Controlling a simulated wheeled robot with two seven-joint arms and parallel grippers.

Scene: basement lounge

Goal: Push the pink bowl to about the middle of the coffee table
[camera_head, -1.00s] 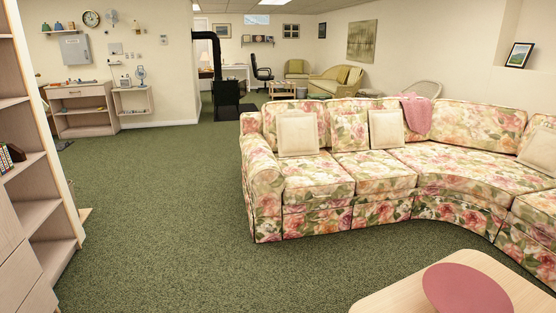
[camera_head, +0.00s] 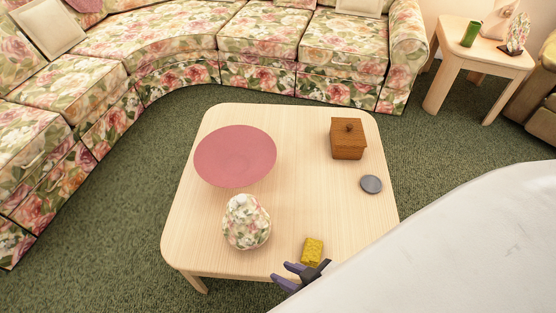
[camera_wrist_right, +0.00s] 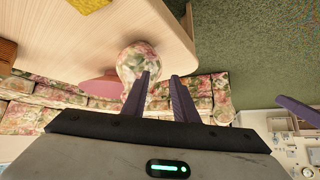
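The pink bowl (camera_head: 235,155) is wide and round and sits at the back left of the pale wooden coffee table (camera_head: 300,185), near its left edge. Part of it shows in the right wrist view (camera_wrist_right: 97,90), behind the floral vase. My right gripper (camera_head: 281,273) is at the table's front edge, well short of the bowl. Its purple fingers (camera_wrist_right: 160,77) are apart with nothing between them, and they point towards the vase side. My left gripper is in neither current view.
A round floral vase (camera_head: 246,222) stands in front of the bowl. A yellow block (camera_head: 312,250) lies near my right gripper. A lidded wooden box (camera_head: 347,140) and grey disc (camera_head: 371,184) are at the right. The middle of the tabletop is clear.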

